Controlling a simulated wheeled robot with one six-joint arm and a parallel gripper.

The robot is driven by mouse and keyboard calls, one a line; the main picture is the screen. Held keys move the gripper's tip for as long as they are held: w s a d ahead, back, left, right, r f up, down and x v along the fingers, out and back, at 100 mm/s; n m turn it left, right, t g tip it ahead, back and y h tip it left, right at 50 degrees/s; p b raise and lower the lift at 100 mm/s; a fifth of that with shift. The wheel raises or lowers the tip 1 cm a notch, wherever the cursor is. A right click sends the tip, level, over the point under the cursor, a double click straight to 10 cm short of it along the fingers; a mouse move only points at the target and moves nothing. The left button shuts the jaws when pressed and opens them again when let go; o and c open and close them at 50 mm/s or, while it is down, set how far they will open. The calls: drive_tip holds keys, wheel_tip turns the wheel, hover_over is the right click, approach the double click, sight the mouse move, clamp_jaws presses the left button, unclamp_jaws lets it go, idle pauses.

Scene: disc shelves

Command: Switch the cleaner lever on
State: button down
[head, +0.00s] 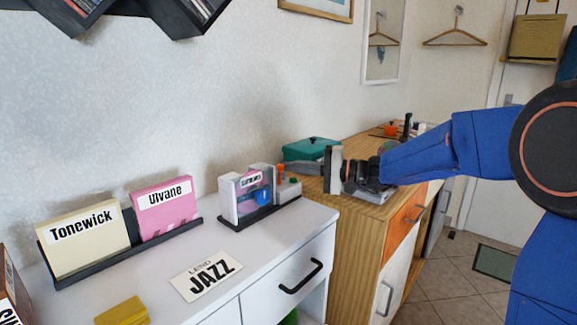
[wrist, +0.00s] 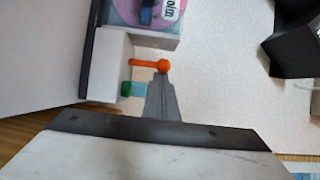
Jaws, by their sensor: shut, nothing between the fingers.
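The cleaner (head: 258,203), a small grey-white unit on a dark base, stands on the white cabinet and holds a pink disc. Its orange lever (head: 280,172) sticks up at its right end, above a small green part (head: 294,181). In the wrist view, the orange lever (wrist: 148,64) reaches right from the white block (wrist: 107,62), with the green part (wrist: 131,88) beside it. My gripper (wrist: 160,78) is shut and empty, its tip at the lever's round end. I cannot tell whether they touch. In the head view my gripper (head: 308,167) is right of the lever.
A rack (head: 140,256) with cream Tonewick and pink Ulvane sleeves stands to the left. A JAZZ card (head: 206,276) and a yellow block (head: 122,312) lie in front. A teal box (head: 308,149) sits behind my gripper on the wooden cabinet (head: 355,215).

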drive_tip(key=shift+s+d+f, duration=0.15)
drive_tip(key=shift+s+d, duration=0.05)
wheel_tip(320, 180, up, 10)
idle(0.8)
